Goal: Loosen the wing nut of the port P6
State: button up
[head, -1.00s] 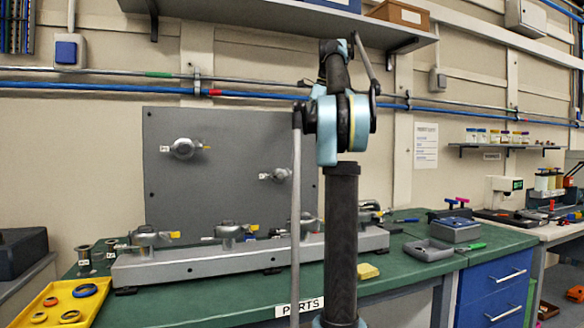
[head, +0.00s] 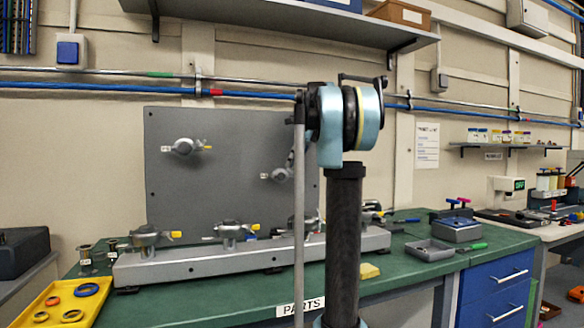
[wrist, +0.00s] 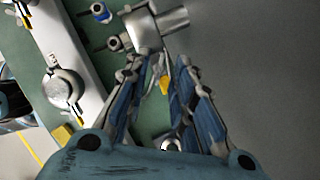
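In the head view two clamped ports sit on the upright grey panel, one at left (head: 185,147) and one at right (head: 278,175) beside my arm. I cannot read their labels, so which is P6 is unclear. In the wrist view a metal clamped port (wrist: 145,32) lies just beyond my fingertips. A small yellow piece (wrist: 164,84), which looks like its wing nut, shows between the fingers. My gripper (wrist: 155,72) is open, with a finger on each side of the yellow piece; contact cannot be told. In the head view my arm hides the gripper.
A metal rail (head: 200,263) with several clamped ports stands on the green bench below the panel (head: 235,125). A yellow tray (head: 48,313) with rings is at front left.

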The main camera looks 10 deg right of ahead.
jog(key=shift+a+f, duration=0.1)
jog(key=shift+f, duration=0.2)
jog(key=shift+c, duration=0.3)
jog(key=shift+w, duration=0.1)
grip_shut()
jog(key=shift+a, duration=0.15)
jog(key=shift+n, duration=0.3)
jog(key=shift+w+d+n+g, duration=0.2)
jog(key=shift+n+g, duration=0.2)
jog(key=shift+n, duration=0.5)
jog(key=n+g, duration=0.1)
jog(key=n, duration=0.3)
jog(key=shift+w+n+g, duration=0.1)
jog(key=shift+n+g, duration=0.2)
jog(key=shift+g, duration=0.1)
jog(key=shift+n, duration=0.3)
